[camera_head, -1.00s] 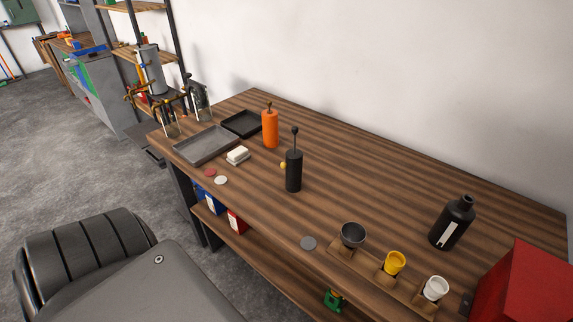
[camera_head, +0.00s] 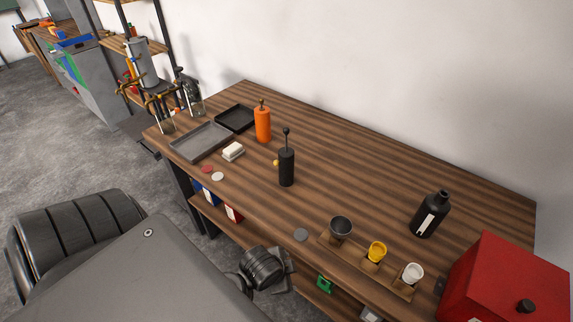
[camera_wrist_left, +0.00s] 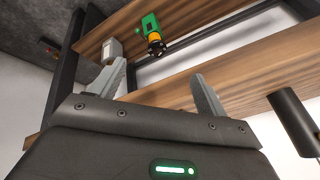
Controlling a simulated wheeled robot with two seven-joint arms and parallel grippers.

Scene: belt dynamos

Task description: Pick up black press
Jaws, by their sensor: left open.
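The black press (camera_head: 286,167) stands upright on the wooden table (camera_head: 400,190), in the middle of the head view. It is a dark cylinder with a thin rod and round knob on top. The dark end of my left arm shows low, in front of the table edge, apart from the press; its fingers are hard to make out there. In the left wrist view my left gripper (camera_wrist_left: 158,70) is open, with nothing between its fingers. A dark cylinder (camera_wrist_left: 293,120) shows at that view's right edge; I cannot tell what it is. My right gripper is not in view.
An orange press (camera_head: 263,125) stands behind left of the black one. Trays (camera_head: 200,141) lie at the left. A cup rack (camera_head: 350,260), black bottle (camera_head: 428,216) and red box (camera_head: 510,280) are at the right. A green item (camera_wrist_left: 149,25) sits below the tabletop.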

